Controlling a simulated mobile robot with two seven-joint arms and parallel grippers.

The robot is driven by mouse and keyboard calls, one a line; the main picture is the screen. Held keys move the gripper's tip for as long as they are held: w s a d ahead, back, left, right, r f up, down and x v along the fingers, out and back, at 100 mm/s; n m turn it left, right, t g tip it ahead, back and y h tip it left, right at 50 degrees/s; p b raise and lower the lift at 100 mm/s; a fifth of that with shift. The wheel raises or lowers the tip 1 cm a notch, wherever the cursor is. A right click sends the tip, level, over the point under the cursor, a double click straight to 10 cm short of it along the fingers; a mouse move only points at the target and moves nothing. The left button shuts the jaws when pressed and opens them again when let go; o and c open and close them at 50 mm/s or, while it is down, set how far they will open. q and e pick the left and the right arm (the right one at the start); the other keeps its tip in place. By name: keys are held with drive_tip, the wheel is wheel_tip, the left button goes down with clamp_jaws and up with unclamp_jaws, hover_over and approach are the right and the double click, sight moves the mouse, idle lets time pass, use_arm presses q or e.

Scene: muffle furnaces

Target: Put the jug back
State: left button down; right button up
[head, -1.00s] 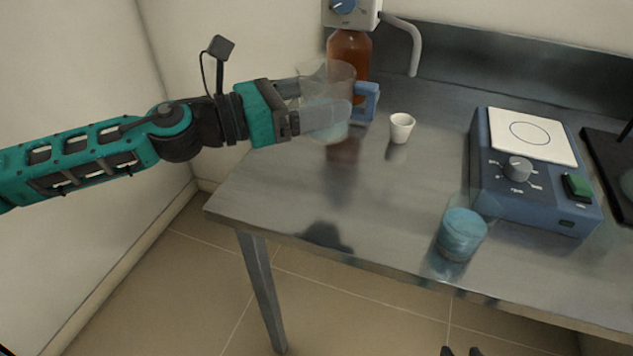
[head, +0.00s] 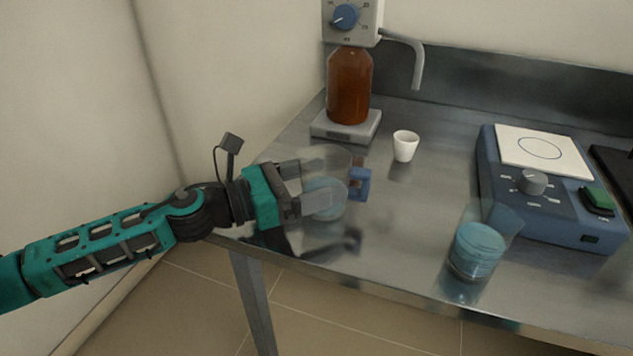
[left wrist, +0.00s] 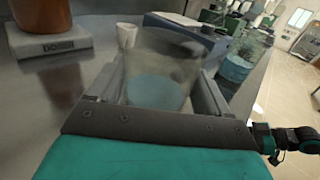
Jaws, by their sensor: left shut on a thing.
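The jug (head: 326,160) is clear, with a blue handle (head: 359,184) on its right side and some bluish liquid low inside. My left gripper (head: 322,200) is shut on the jug, one finger on each side of it. In the left wrist view the jug (left wrist: 163,70) stands upright between the two fingers. It is over the left part of the steel table (head: 400,225); I cannot tell whether its base touches the top.
A brown bottle (head: 349,88) stands on a grey base (head: 345,126) under a dispenser (head: 350,18) at the back. A white cup (head: 405,146) is right of it. A blue stirrer (head: 545,195) and a beaker of blue liquid (head: 477,249) stand at the right.

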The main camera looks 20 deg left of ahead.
use_arm(q)
drive_tip(key=shift+f, duration=0.2)
unclamp_jaws()
drive_tip(key=shift+r, duration=0.15)
